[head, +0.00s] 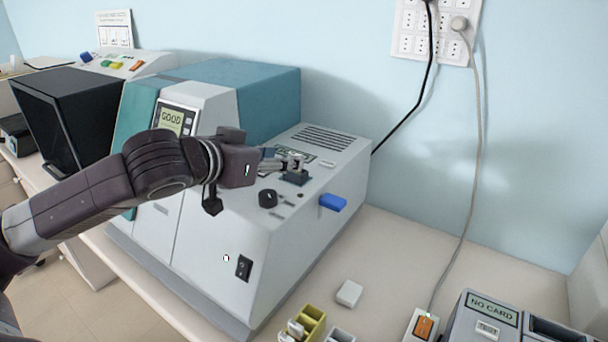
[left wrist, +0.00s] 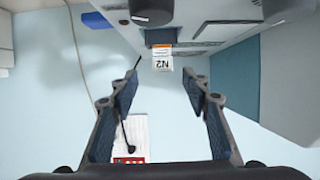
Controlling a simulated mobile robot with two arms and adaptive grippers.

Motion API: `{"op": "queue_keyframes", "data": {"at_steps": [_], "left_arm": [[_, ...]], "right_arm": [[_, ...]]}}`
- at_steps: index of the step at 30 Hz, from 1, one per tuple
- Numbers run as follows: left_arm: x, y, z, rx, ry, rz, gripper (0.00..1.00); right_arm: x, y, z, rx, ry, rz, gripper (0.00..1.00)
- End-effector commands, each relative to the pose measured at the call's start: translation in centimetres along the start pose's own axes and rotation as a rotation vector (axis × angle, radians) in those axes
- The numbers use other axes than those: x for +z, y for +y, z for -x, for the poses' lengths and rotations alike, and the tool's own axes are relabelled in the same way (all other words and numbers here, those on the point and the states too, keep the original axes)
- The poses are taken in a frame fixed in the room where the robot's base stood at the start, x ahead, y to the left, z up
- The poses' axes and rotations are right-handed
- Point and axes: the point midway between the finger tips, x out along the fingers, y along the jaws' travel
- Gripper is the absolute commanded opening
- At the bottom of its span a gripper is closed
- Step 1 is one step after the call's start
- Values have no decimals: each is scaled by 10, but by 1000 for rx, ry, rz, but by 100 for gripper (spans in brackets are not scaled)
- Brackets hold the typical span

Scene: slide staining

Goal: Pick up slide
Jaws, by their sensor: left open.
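The slide (left wrist: 162,62) shows in the left wrist view with a white label, an orange band and upside-down lettering that looks like "N2". It sits in a dark blue holder (left wrist: 161,36) on the machine. In the head view the dark holder (head: 294,179) is on the machine's top, and I cannot make out the slide clearly there. My left gripper (head: 284,163) is at the holder. In the left wrist view its fingers (left wrist: 161,82) are open, one on each side of the slide's line and apart from it. My right gripper is not in view.
The white machine (head: 210,250) has a black knob (head: 268,198) and a blue tab (head: 333,203) near the holder. Its teal housing (head: 270,105) rises behind my arm. A yellow rack (head: 312,322) and a white block (head: 349,293) are on the counter. A "NO CARD" device (head: 480,318) stands at right.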

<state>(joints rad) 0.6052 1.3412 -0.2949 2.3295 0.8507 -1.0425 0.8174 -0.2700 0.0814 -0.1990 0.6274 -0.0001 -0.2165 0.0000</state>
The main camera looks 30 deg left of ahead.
Motion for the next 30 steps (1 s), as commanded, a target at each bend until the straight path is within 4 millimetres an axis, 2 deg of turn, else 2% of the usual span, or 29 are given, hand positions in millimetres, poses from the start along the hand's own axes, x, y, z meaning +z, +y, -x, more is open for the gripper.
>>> {"op": "queue_keyframes", "data": {"at_steps": [6,10,13,16,21,27,30], "left_arm": [[-2,1,-19,4,-1,3,44],[-1,-1,-31,3,-3,1,44],[0,-3,-46,3,-4,3,44],[2,-4,-61,3,-2,2,44],[3,-4,-73,2,-1,-1,44],[4,-4,-74,2,-1,-2,44],[4,-4,-74,2,-1,-2,34]], "right_arm": [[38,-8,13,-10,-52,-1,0],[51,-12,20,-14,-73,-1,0],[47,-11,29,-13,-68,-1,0],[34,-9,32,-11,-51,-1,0],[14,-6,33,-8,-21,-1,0],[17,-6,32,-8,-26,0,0],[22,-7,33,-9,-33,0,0]]}}
